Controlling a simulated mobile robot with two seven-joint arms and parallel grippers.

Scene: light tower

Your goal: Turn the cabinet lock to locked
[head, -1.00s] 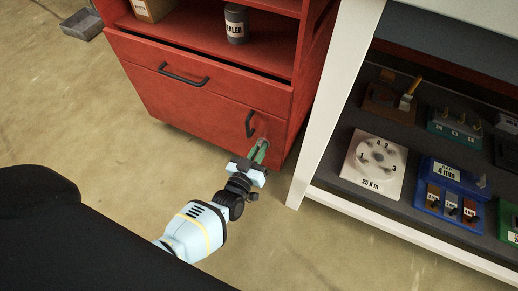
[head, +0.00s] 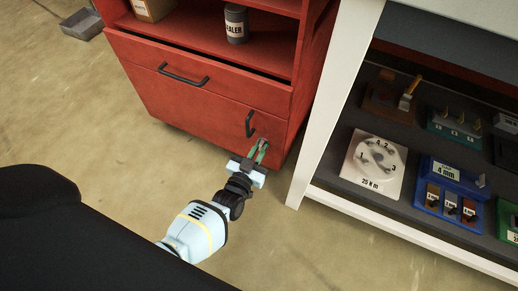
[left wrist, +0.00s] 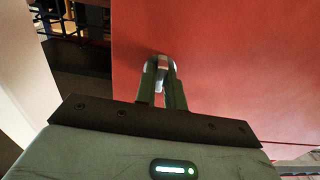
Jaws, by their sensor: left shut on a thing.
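The red cabinet (head: 195,105) stands at the upper middle of the head view, with a wide drawer above a lower door. The cabinet lock (left wrist: 161,66) is a small light metal piece on the red door in the left wrist view, partly hidden by my fingers. My left gripper (head: 261,152) is at the door's lower right, below the door's black handle (head: 250,124). In the left wrist view its two green fingers (left wrist: 161,88) are shut on the lock's key or knob. Whether the lock stands at locked cannot be told. My right gripper is not in view.
A white-framed workbench (head: 325,105) stands close on the right, its shelf holding a white dial plate (head: 374,165) and blue tool holder (head: 450,195). A grey box (head: 82,24) lies on the floor at upper left.

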